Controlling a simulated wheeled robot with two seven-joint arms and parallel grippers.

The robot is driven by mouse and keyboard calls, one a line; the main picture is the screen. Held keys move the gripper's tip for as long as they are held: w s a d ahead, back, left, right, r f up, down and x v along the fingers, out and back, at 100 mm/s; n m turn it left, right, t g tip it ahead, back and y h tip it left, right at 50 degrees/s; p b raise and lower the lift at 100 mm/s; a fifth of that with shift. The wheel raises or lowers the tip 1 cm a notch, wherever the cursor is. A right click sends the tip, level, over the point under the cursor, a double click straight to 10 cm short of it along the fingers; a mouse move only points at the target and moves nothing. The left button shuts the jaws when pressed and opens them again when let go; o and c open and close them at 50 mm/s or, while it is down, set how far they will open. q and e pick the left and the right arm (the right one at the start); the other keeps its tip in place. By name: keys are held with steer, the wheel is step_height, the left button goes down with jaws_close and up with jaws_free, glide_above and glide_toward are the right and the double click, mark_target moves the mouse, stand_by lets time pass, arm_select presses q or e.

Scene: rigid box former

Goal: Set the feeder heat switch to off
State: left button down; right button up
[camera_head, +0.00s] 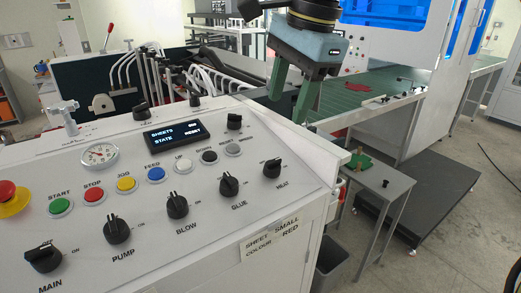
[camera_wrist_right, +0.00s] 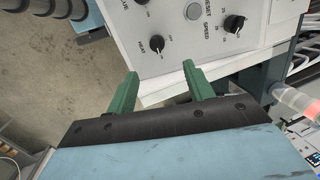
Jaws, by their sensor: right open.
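The feeder heat switch (camera_head: 272,168) is a black rotary knob at the right end of the lower knob row on the white sloping panel, with the label HEAT below it. It also shows in the right wrist view (camera_wrist_right: 157,43), just beyond the fingertips. Its exact pointer setting is too small to read surely. My right gripper (camera_head: 290,108) has green fingers, spread and empty, above the panel's far right edge. In the right wrist view the gripper (camera_wrist_right: 160,70) is open with nothing between its fingers. My left gripper is not in view.
The glue knob (camera_head: 229,184) and blow knob (camera_head: 177,205) sit left of the heat knob. A dark display (camera_head: 174,135) and coloured push buttons lie higher on the panel.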

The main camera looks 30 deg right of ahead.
mark_target(275, 160)
steer(key=shift+n+h, duration=0.4)
steer(key=x, duration=1.3)
steer(key=shift+s+a+f+p, duration=0.2)
steer(key=shift+s+a+p, duration=0.1)
steer(key=shift+p, duration=0.1)
steer(key=shift+c, duration=0.4)
steer(key=c, duration=0.9)
